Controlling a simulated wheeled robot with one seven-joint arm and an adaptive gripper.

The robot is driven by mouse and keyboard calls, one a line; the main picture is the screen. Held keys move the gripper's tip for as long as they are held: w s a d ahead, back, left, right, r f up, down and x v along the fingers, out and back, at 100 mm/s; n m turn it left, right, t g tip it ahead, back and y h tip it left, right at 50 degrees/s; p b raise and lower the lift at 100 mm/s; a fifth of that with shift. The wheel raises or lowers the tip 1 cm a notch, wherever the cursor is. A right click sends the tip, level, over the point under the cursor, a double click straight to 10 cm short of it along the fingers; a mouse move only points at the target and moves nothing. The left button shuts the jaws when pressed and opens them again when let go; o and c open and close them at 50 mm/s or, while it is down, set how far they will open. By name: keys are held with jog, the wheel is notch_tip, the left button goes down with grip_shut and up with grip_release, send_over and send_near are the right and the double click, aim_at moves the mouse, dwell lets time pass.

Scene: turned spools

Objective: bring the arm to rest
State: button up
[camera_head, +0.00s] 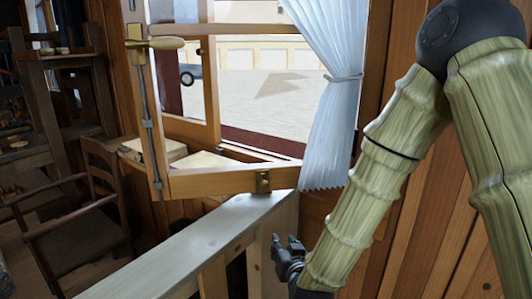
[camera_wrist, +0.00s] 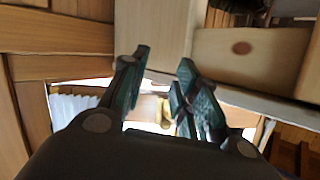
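My gripper (camera_head: 284,244) hangs at the lower middle of the head view, at the end of my arm, beside the pale wooden rail below the window. In the wrist view its two dark green fingers (camera_wrist: 163,62) stand apart with nothing between them. The gripper is open and empty. My arm comes down from the upper right of the head view, bent at a dark joint. No spool can be made out in either view.
A pale wooden rail (camera_head: 190,247) runs close to the gripper's left. An open window sash (camera_head: 230,180) and a white curtain (camera_head: 333,100) are behind it. A dark chair (camera_head: 100,200) stands at left. Plank walling (camera_head: 425,215) lies behind my arm.

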jog(key=s+d+f+g+p, duration=0.1)
jog(key=s+d+f+g, duration=0.2)
jog(key=s+f, duration=0.35)
jog(key=s+d+f+g+h+p, duration=0.1)
jog(key=s+d+f+g, duration=0.2)
jog(key=f, duration=0.6)
jog(key=s+d+f+g+p, duration=0.1)
jog(key=s+d+f+g, duration=0.15)
jog(key=s+f, duration=0.5)
jog(key=s+d+f+g+h+p, duration=0.1)
jog(key=s+d+f+g, duration=0.2)
jog(key=s, duration=0.8)
jog(key=s+d+f+g+p, duration=0.1)
jog(key=s+d+f+g, duration=0.2)
jog(key=s+d+f, duration=0.3)
jog(key=s+f, duration=0.1)
jog(key=s, duration=0.4)
jog(key=shift+s+h, duration=0.25)
jog(key=shift+h, duration=0.15)
